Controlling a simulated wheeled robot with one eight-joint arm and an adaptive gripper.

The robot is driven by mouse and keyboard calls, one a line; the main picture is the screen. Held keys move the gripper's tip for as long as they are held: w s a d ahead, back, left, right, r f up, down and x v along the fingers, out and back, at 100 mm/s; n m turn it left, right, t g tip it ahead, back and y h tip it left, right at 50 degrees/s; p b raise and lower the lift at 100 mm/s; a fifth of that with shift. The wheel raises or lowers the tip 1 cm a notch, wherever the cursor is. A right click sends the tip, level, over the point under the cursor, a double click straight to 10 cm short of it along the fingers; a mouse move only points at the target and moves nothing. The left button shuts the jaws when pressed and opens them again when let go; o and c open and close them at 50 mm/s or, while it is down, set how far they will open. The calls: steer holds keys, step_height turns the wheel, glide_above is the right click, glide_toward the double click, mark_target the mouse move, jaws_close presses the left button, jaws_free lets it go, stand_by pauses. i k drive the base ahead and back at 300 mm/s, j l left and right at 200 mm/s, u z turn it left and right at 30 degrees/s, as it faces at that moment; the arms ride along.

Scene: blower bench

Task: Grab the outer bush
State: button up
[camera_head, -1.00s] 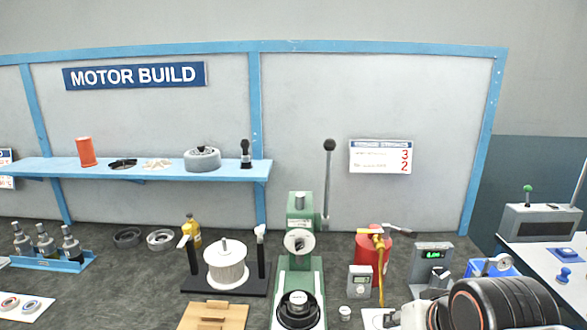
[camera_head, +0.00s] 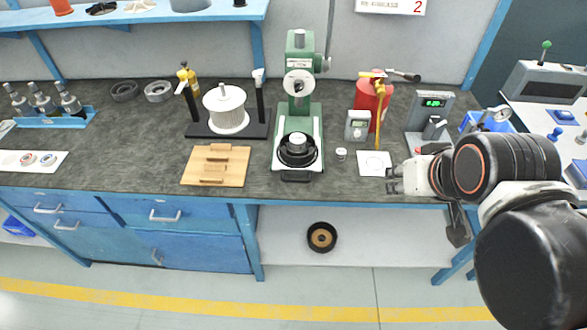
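I cannot tell for sure which part is the outer bush. A small pale metal ring or cup (camera_head: 341,154) stands on the bench between the green press and a white card; it could be the bush. Ring-shaped parts (camera_head: 28,159) also lie on a white strip at the far left. My gripper (camera_head: 389,180) is at the front right of the bench, pointing left, just in front of the white card (camera_head: 375,170). Its fingers look apart with nothing between them, and it is clear of the small ring.
The green press (camera_head: 301,110) holds a dark round part at its base. A wooden block board (camera_head: 216,180), a white wound stator (camera_head: 226,105), a small meter (camera_head: 358,125) and a red can (camera_head: 370,98) stand nearby. A dark ring-shaped part (camera_head: 321,238) sits on the lower shelf.

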mark_target(297, 141)
steer(key=l+u, duration=0.2)
steer(key=l, duration=0.25)
steer(key=k+l+u, duration=0.2)
steer(key=l, duration=0.25)
steer(key=l+u, duration=0.2)
steer(key=l, duration=0.2)
steer(key=k, duration=0.05)
